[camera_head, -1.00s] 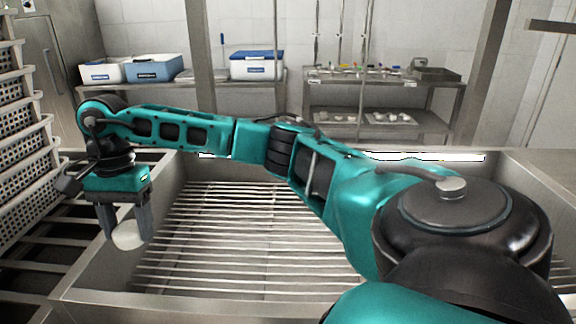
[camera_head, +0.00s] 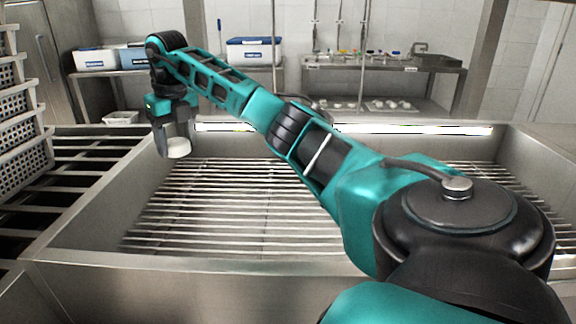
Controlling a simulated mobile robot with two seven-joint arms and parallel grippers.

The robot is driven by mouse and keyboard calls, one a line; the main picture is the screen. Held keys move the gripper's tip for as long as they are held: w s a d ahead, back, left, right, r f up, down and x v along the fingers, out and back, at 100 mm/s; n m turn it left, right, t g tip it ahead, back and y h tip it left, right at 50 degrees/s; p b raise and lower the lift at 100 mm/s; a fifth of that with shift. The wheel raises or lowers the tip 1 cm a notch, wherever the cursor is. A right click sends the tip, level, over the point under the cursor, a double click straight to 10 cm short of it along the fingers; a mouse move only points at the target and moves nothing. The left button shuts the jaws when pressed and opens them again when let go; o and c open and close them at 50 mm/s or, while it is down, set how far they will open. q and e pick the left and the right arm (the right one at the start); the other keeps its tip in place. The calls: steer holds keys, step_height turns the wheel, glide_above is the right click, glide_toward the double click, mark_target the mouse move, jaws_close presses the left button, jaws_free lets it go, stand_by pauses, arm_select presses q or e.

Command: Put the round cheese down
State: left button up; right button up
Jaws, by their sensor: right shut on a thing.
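The round cheese (camera_head: 178,147) is white and sits between the fingers of my right gripper (camera_head: 176,142). The gripper is shut on it and points down. It holds the cheese over the far left part of the steel basin, near its left wall, above the slatted rack (camera_head: 235,205). The cheese appears to be clear of the slats. My left gripper is not in view.
Stacked perforated baskets (camera_head: 22,150) stand at the left beside dark rails (camera_head: 75,160). The basin's steel rim (camera_head: 180,262) runs along the front. Shelves at the back hold cooler boxes (camera_head: 252,50) and small items. The rack's middle is clear.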

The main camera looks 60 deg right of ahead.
steer(key=shift+d+f+m, duration=0.1)
steer(key=shift+d+m, duration=0.2)
steer(key=shift+m, duration=0.2)
steer(key=b, duration=0.4)
glide_above(195, 222)
steer(key=f, duration=1.5)
steer(key=shift+s+a+f, duration=0.1)
steer(key=shift+s, duration=0.2)
step_height(195, 222, down, 5)
steer(key=shift+b, duration=0.5)
steer(key=o, duration=1.1)
steer(key=shift+c, duration=0.2)
